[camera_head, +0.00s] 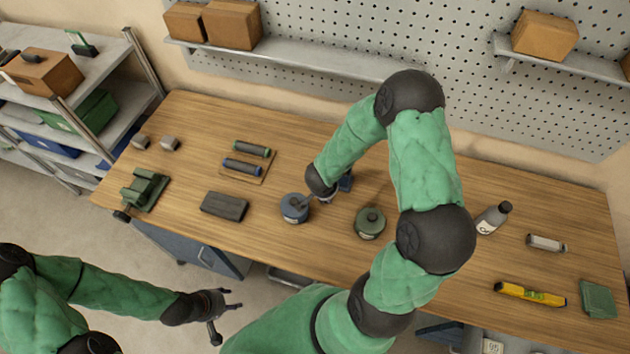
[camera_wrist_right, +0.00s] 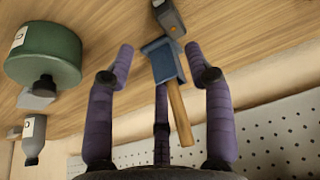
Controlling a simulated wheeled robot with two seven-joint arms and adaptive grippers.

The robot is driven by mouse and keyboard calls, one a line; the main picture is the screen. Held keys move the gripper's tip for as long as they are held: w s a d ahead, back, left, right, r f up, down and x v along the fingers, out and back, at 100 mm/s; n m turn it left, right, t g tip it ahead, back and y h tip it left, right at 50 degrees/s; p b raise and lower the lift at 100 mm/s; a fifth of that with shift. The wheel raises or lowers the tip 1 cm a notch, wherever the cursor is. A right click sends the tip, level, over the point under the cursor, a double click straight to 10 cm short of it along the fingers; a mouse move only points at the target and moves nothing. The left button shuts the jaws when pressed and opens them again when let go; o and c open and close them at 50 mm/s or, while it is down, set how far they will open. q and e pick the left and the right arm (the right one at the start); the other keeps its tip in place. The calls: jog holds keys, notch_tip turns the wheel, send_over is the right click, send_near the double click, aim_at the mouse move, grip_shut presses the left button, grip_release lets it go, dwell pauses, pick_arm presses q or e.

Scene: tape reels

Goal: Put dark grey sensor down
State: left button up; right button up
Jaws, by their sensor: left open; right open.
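A small dark grey block, seemingly the sensor (camera_wrist_right: 170,16), lies on the table at the top edge of the right wrist view, partly cut off. A blue-headed tool (camera_wrist_right: 162,62) with a wooden handle shows between the fingers of my right gripper (camera_wrist_right: 160,70), next to the block. The gripper is open, with fingers apart on both sides and none clearly touching the block. In the head view my right gripper (camera_head: 316,199) is low over the table, largely hidden by its wrist; I cannot make out the sensor there. My left gripper (camera_head: 224,306) is open and empty, in front of the table.
A blue reel (camera_head: 294,207) and a green reel (camera_head: 370,223) flank the right gripper. A dark grey box (camera_head: 224,205) and a green vise (camera_head: 146,189) are left. A bottle (camera_head: 493,219) and yellow level (camera_head: 530,293) are right. Bare wood (camera_head: 330,265) lies in front.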

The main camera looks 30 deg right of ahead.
jog(key=x, duration=0.2)
jog(key=b+x, duration=0.1)
jog(key=x, duration=0.1)
jog(key=shift+w, duration=0.35)
jog(key=shift+d+f, duration=0.1)
jog(key=shift+f, duration=0.3)
jog(key=shift+w+d+f, duration=0.2)
jog(key=shift+w+f, duration=0.25)
jog(key=shift+f, duration=0.35)
jog(key=b+x, duration=0.1)
jog(key=x, duration=0.3)
jog(key=shift+w+f, duration=0.1)
jog(key=shift+w, duration=0.05)
pick_arm(q)
jog(key=shift+w+f, duration=0.25)
jog(key=shift+f, duration=0.3)
jog(key=shift+w+f, duration=0.2)
jog(key=shift+f, duration=0.35)
pick_arm(e)
jog(key=c, duration=0.9)
